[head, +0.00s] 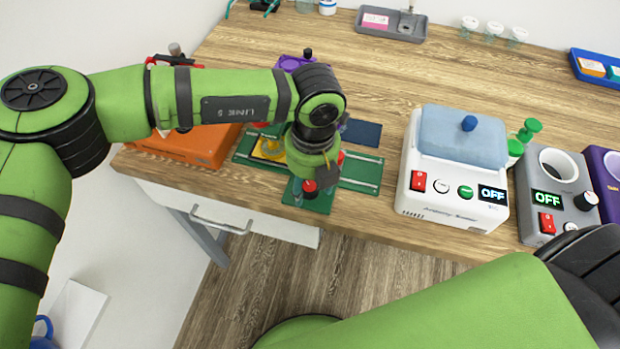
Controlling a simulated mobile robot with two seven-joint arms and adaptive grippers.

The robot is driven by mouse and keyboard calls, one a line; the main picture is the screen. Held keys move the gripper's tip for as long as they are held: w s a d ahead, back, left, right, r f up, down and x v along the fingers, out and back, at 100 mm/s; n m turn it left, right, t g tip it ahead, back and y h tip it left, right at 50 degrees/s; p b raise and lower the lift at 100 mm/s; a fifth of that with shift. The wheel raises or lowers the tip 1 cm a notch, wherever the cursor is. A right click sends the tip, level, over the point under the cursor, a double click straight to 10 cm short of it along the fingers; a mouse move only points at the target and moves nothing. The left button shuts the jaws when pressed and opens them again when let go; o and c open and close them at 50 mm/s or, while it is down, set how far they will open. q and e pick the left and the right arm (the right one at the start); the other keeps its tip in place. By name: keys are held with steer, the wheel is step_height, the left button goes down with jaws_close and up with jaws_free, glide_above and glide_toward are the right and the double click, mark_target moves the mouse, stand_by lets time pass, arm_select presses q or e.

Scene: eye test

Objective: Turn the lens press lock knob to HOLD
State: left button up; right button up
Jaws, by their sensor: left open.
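A green bench device with pale rails (362,172), which looks like the lens press, lies near the table's front edge. A small knob with a red part and a dark top (310,188) stands on its front green plate. My left gripper (316,172) is open and points down over this device, right by the knob. The wrist and gripper hide much of the device, and I cannot tell whether the fingers touch the knob. The knob's pointer and any HOLD marking are too small to read. My right arm crosses the bottom right; its gripper is not in view.
An orange device (194,148) stands left of the press, under my left arm. A white machine with a blue lid (455,185) and a grey unit reading OFF (546,228) stand to the right. A dark blue pad (362,133) lies behind the press.

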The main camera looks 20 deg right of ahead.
arm_select(q)
jaws_close()
arm_select(e)
steer(key=shift+w, duration=0.1)
